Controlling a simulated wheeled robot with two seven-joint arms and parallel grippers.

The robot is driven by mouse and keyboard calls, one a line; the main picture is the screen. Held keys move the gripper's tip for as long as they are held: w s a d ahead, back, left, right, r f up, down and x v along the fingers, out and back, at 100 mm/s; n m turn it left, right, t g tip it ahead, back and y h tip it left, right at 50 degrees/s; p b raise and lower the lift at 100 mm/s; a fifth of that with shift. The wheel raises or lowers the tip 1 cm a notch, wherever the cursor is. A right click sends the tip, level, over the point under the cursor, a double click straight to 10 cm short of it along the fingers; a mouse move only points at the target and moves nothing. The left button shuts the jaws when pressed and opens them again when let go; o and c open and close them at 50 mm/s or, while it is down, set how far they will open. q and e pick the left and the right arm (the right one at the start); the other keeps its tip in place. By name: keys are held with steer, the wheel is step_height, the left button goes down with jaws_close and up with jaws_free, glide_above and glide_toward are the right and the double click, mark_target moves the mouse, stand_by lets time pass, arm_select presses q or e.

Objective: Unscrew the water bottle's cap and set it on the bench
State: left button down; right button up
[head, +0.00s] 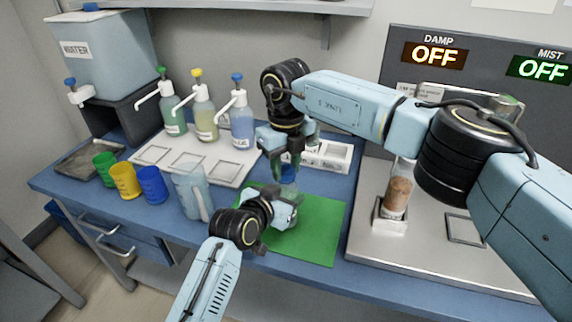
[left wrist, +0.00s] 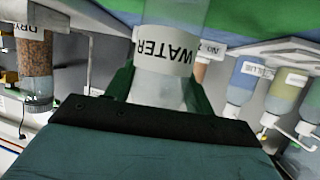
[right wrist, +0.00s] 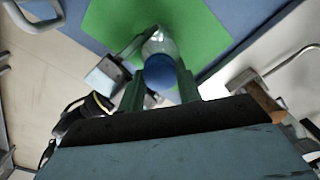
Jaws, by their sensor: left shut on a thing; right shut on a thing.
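The water bottle (left wrist: 165,88) stands on the green mat (head: 318,225), and its WATER label faces the left wrist camera. In the head view it is mostly hidden behind my grippers. My left gripper (head: 283,208) is shut around the bottle's body from the front. My right gripper (head: 288,168) points down from above and is shut on the blue cap (right wrist: 160,72). The cap also shows small in the head view (head: 288,173). In the right wrist view the cap sits over the clear bottle, between the green fingers; I cannot tell whether its thread is still engaged.
A clear pitcher (head: 191,190) and green, yellow and blue cups (head: 125,181) stand left of the mat. Several pump bottles (head: 204,112) stand on a white tray (head: 160,166) behind. A bottle of brown grains (head: 397,193) stands on the metal machine at right. The mat's right part is clear.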

steer(key=n, duration=0.9)
steer(key=shift+n, duration=0.3)
steer(key=n, duration=0.3)
steer(key=shift+n, duration=0.4)
steer(key=n, duration=0.5)
steer(key=shift+n, duration=0.3)
steer(key=n, duration=0.6)
steer(key=shift+n, duration=0.3)
steer(key=shift+r, duration=0.25)
steer(key=shift+r, duration=0.95)
